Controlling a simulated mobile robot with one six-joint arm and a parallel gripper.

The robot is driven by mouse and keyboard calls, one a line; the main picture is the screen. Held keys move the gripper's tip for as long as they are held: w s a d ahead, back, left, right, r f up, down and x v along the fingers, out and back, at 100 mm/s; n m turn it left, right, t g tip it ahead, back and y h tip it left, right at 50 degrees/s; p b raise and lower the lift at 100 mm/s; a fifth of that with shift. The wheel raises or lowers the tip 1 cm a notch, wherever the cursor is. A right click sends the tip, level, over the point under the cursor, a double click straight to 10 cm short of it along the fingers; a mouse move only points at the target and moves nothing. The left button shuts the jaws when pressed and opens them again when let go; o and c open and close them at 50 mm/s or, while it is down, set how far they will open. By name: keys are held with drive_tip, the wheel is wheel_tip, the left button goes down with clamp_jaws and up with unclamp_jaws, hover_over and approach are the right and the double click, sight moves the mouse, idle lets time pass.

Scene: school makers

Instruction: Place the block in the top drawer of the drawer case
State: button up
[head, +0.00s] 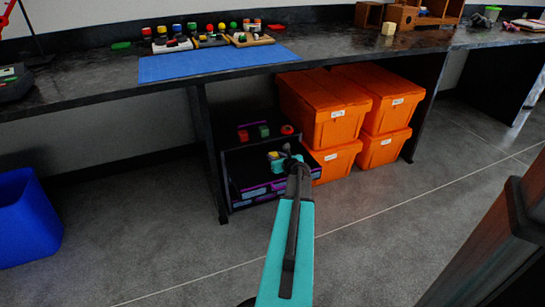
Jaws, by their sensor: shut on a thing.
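The drawer case (237,191), black with purple-edged drawers, stands on the floor under the dark counter. Its upper part shows a dark, hollow area that looks like a pulled-out top drawer (245,168). My gripper (275,158) is over this area, shut on a small block. The block is mostly hidden by my gripper and too small to make out clearly. My arm hides the right part of the case front. I cannot tell whether the block is above the drawer's rim or inside it.
A green block (263,131), a red block (243,135) and an orange-red piece (287,129) lie on top of the case. Orange bins (335,130) are stacked close on the right. The counter (100,90) overhangs. The floor in front is clear.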

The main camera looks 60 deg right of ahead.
sight(274, 154)
drive_tip(key=w+d, duration=0.1)
drive_tip(key=w+d+b, duration=0.1)
drive_tip(key=w, duration=0.1)
drive_tip(key=shift+w+d+f+b, duration=0.1)
drive_tip(key=shift+w+d+b, duration=0.05)
drive_tip(key=shift+d+b, duration=0.15)
drive_tip(key=shift+a+f+b, duration=0.1)
drive_tip(key=shift+f+b, duration=0.35)
drive_tip(key=shift+b, duration=0.05)
drive_tip(key=shift+f, duration=0.2)
drive_tip(key=o, duration=1)
drive_tip(key=shift+r, duration=0.15)
